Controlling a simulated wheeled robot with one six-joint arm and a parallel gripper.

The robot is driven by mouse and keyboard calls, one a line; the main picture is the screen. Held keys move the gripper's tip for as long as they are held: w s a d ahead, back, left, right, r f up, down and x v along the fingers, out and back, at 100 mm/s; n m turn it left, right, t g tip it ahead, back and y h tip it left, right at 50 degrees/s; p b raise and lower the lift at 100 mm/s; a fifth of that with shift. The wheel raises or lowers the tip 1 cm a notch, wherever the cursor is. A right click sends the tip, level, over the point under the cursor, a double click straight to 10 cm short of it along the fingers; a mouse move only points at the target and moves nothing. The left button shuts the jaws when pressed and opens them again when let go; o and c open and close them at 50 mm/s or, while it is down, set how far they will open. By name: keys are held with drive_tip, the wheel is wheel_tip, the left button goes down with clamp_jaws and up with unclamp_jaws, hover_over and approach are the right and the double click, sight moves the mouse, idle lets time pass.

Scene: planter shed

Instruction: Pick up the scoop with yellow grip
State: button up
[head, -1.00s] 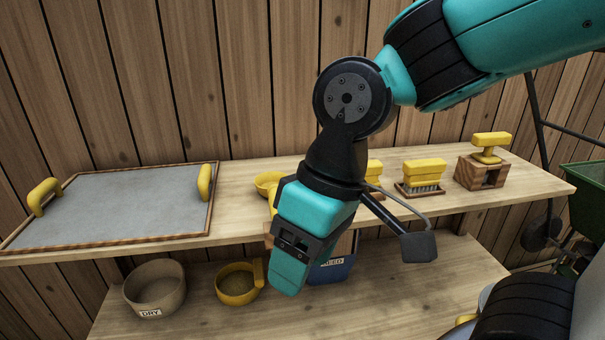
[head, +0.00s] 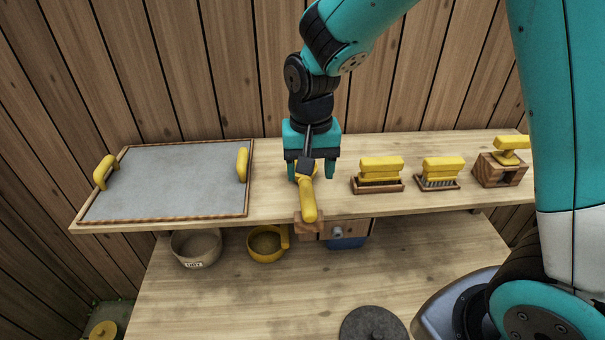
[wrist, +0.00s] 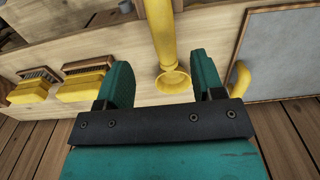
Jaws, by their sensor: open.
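The scoop with yellow grip (head: 308,200) lies on the upper shelf (head: 225,213), its thick handle pointing to the front edge above a small wooden block. Its far end is partly hidden behind my gripper in the head view. In the wrist view the scoop (wrist: 162,35) runs down from the top edge to a round yellow cup between the fingers. My gripper (head: 311,171) points down over the scoop's far end, open and empty. In the wrist view its fingers (wrist: 163,84) stand on either side of the cup, with gaps; I cannot tell the height between them.
A grey tray (head: 182,214) with two yellow handles lies left. Two yellow-topped brushes (head: 381,163) (head: 443,166) and a wooden block with a yellow handle (head: 500,173) stand right.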

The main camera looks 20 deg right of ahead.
sight(308, 196)
drive_tip(key=shift+a+f+p, duration=0.2)
drive_tip(key=shift+f+p, duration=1)
drive_tip(key=shift+f, duration=2.35)
drive_tip(key=shift+c, duration=0.4)
drive_tip(key=c, duration=1)
